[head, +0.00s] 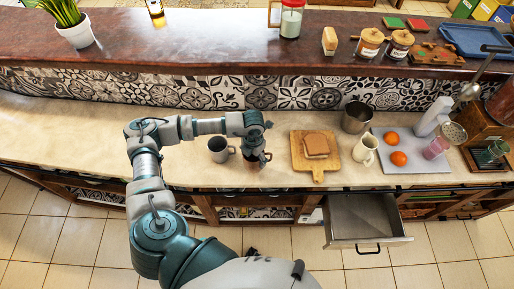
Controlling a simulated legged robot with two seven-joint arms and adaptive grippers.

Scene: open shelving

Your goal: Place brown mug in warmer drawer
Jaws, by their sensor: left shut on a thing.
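My left gripper (257,152) reaches across the counter and is shut on the brown mug (252,165). The mug is small and dark, near the counter's front edge, and mostly hidden under the gripper. I cannot tell whether it touches the counter. The warmer drawer (367,242) stands pulled out below the counter, to the right of the mug. Its grey metal inside looks empty. My right gripper is not in view.
A grey mug (219,149) stands just left of my gripper. To the right are a cutting board (299,152) with bread, a metal pot (356,117), a cream jug (365,150) and a tray (431,164) with oranges (398,158). The counter's left part is clear.

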